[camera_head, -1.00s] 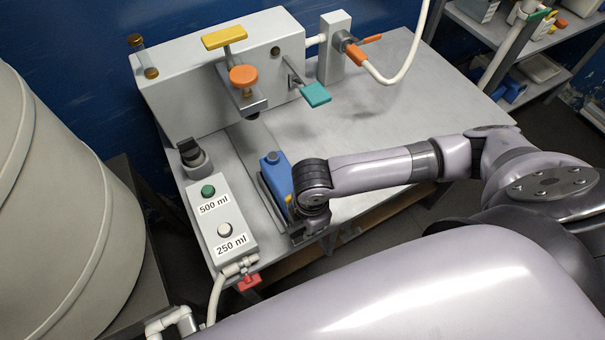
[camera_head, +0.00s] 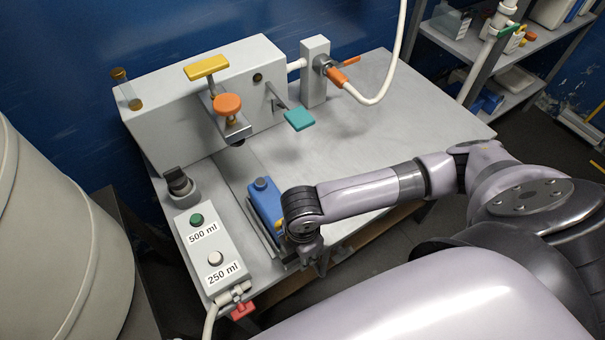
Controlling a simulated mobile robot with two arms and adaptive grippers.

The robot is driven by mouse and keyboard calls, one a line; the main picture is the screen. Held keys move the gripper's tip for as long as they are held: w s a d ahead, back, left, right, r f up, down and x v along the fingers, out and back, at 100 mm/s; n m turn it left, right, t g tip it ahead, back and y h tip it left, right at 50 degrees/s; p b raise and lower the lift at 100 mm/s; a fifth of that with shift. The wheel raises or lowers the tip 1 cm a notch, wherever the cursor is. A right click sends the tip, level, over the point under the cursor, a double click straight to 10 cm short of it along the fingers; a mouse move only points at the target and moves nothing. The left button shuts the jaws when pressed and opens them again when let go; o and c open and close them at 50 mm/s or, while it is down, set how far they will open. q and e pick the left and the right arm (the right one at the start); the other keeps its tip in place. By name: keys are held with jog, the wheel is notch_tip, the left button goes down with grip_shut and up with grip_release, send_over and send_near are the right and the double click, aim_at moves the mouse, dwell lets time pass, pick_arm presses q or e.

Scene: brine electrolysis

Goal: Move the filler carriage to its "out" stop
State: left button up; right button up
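A blue bottle-shaped block with a small cap (camera_head: 264,207) stands on a narrow grey slide (camera_head: 250,232) at the front of the table. It looks like part of the filler carriage, but I cannot tell which stop it is at. My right gripper (camera_head: 309,254) points down at the front right of the blue block, close to it. The dark wrist hides part of the block and the fingers, so contact and finger opening cannot be told. My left gripper is not in view.
A button box (camera_head: 210,245) with green and white buttons stands left of the slide. Behind is a grey filler housing (camera_head: 180,125) with a yellow handle (camera_head: 206,67), an orange knob (camera_head: 228,104) and a teal paddle (camera_head: 299,119). The table's right side (camera_head: 390,115) is clear.

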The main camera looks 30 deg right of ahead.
jog(key=shift+r, duration=0.25)
notch_tip(320, 180, up, 12)
jog(key=shift+f, duration=0.25)
dwell(0.5)
